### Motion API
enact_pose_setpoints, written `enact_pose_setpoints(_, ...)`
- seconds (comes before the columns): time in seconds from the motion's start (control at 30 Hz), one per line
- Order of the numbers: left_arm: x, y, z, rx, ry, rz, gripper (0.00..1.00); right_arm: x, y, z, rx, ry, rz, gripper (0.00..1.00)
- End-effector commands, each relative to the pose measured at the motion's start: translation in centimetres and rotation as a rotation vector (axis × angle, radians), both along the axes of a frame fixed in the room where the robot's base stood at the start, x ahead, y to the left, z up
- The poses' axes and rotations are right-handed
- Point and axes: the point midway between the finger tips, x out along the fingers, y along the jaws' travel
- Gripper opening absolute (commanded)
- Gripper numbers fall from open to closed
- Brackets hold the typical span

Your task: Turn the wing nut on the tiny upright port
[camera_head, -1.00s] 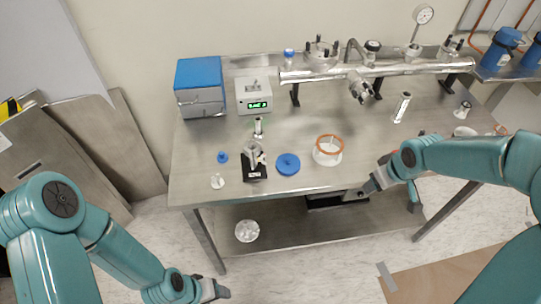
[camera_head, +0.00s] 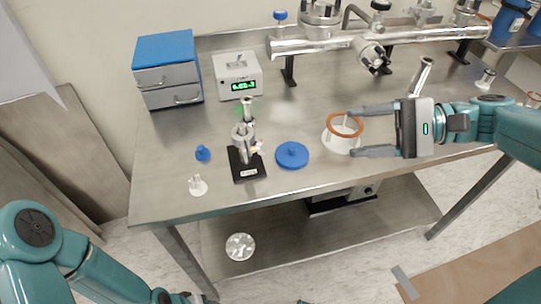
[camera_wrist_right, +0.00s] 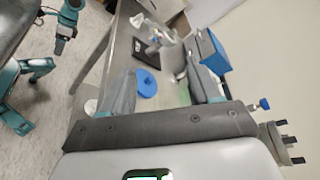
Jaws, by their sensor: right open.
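A short upright metal tube with a clamp-like fitting (camera_head: 243,140) stands on a black base (camera_head: 246,174) near the table's front; it also shows in the right wrist view (camera_wrist_right: 158,38). A small pale part sits at its right side; I cannot make out the wing nut clearly. My right gripper (camera_head: 352,132) is open and empty, its fingers pointing left toward the fitting, near the orange-ringed white part. In the right wrist view, its fingers (camera_wrist_right: 160,70) are spread, with the fitting ahead. My left gripper (camera_head: 188,297) is low at the bottom edge, mostly cut off.
A blue disc (camera_head: 292,156) lies between the fitting and the right gripper. The white part with an orange ring (camera_head: 340,140) is beside the fingertips. A blue-topped drawer box (camera_head: 167,75), a display box (camera_head: 237,76) and a long metal pipe (camera_head: 335,43) stand behind.

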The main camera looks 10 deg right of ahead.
Motion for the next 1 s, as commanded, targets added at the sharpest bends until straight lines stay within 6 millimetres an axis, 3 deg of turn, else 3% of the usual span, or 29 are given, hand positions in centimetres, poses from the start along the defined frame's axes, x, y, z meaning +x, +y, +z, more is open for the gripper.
enact_pose_setpoints(0.03,0.0,0.0,-0.9,0.000,0.000,0.000,0.60,-0.2,-0.2,-0.9,-0.003,-0.002,-0.007,0.62)
enact_pose_setpoints(0.27,0.0,0.0,-1.4,0.000,0.000,0.000,0.60,0.0,0.7,-1.6,-0.004,0.001,-0.012,0.62)
enact_pose_setpoints(0.7,0.0,0.0,-3.0,0.000,0.000,0.000,0.60,3.2,10.2,-3.9,-0.004,0.002,-0.006,0.62)
enact_pose_setpoints(1.0,0.0,0.0,-3.5,0.000,0.000,0.000,0.60,4.9,14.3,-4.8,-0.005,0.002,-0.010,0.62)
